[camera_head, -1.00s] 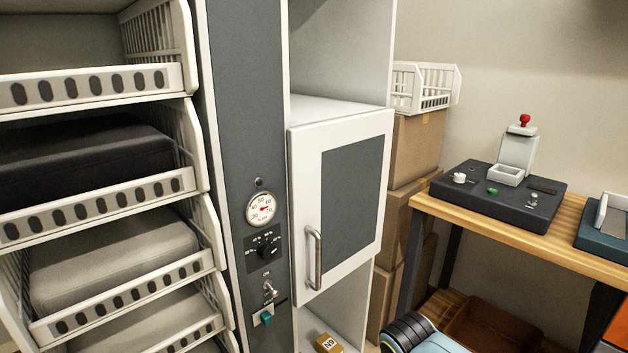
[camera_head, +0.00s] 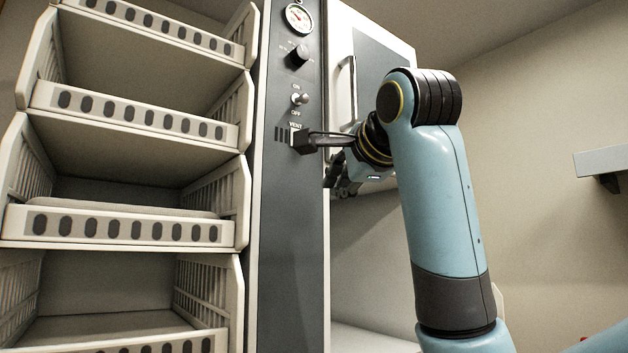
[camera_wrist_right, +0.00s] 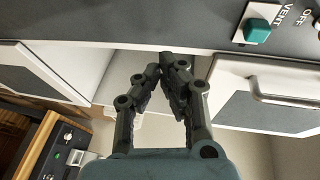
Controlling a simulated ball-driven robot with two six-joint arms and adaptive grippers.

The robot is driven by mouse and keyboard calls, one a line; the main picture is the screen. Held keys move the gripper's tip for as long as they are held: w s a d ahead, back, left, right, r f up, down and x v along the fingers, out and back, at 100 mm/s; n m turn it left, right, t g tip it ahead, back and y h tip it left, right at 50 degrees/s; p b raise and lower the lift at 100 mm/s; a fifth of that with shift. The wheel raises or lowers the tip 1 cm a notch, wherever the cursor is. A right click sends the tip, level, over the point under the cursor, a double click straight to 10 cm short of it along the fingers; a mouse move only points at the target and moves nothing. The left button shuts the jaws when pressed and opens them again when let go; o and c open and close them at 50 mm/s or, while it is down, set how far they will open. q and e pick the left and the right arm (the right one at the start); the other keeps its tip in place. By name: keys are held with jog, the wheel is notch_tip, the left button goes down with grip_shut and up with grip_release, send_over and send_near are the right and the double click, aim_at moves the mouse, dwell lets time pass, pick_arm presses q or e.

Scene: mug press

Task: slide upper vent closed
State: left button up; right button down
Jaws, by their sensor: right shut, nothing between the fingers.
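The vent slider shows in the right wrist view as a teal knob (camera_wrist_right: 257,31) on a white plate, beside the word VENT on the dark panel. In the head view, the white vent plate (camera_head: 295,133) is on the dark control column, with the knob hidden behind my gripper. My right gripper (camera_head: 304,143) reaches in from the right, its fingertips overlapping the vent area in the picture. In the wrist view, the right gripper (camera_wrist_right: 162,69) has its fingertips together and empty, left of and apart from the teal knob. My left gripper is not in view.
An ON/OFF toggle (camera_head: 300,98), a dial knob (camera_head: 300,55) and a round gauge (camera_head: 298,17) sit above the vent. A white cabinet door with a metal handle (camera_head: 344,93) is just right of the column. Stacked white trays (camera_head: 140,120) fill the left.

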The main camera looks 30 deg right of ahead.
notch_tip(320, 180, up, 10)
jog(key=s+t, duration=0.2)
jog(key=shift+s+h+p, duration=0.3)
jog(key=shift+p, duration=0.1)
jog(key=shift+d+f, duration=0.1)
jog(key=p+x, duration=0.2)
jog(key=x, duration=0.6)
jog(key=shift+w, duration=0.4)
jog(key=shift+w+d, duration=0.2)
jog(key=shift+w, duration=0.45)
